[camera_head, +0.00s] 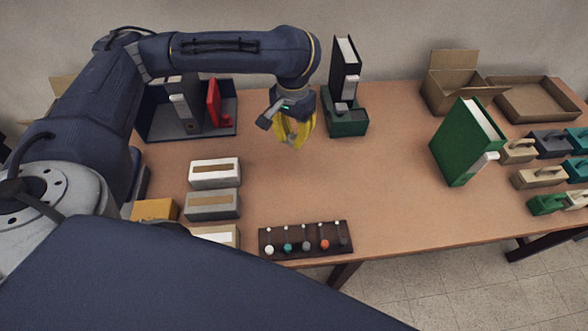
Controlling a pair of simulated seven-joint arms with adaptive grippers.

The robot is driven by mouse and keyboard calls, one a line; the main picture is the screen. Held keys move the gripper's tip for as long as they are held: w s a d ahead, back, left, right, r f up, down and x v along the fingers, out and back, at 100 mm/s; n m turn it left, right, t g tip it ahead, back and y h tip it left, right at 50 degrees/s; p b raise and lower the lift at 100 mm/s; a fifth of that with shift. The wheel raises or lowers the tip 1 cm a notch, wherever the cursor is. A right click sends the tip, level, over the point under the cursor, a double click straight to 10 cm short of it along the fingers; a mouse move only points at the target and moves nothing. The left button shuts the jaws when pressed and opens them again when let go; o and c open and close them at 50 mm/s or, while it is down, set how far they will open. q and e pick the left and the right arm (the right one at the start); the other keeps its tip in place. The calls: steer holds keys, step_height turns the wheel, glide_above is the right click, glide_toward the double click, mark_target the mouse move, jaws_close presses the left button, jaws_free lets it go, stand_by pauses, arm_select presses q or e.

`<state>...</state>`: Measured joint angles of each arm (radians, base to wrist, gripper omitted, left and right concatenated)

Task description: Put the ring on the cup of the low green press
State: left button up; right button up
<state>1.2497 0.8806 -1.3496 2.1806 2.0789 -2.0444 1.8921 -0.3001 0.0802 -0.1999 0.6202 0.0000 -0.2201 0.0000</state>
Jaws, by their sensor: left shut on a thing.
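My left gripper (291,115) hangs fingers-down above the back middle of the table. A yellow piece shows at its fingers; I cannot tell whether it is part of the gripper or something held. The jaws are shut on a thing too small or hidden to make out. No ring can be clearly made out. A small low green block with a handle (547,204) sits at the right front. A dark green box (347,124) stands just right of the gripper, with a black binder-like piece upright on it. I cannot tell which is the press, and no cup is clear.
A large green book-like piece (463,142) stands right of centre. Several handled blocks sit at the right. Cardboard boxes (535,101) lie back right. A dark tray (306,239) with coloured knobs lies at the front edge. Labelled boxes (213,204) sit left. The table's middle is clear.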

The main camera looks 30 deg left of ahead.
mark_target(293, 175)
arm_select(q)
step_height(293, 175, down, 16)
stand_by(0.9)
steer(key=o, duration=0.4)
steer(key=shift+f, duration=0.15)
steer(key=o, duration=0.4)
steer(key=shift+r, duration=0.2)
step_height(293, 175, up, 12)
steer(key=shift+f, duration=0.25)
steer(key=o, duration=0.4)
steer(key=shift+r, duration=0.25)
steer(key=shift+c, duration=0.2)
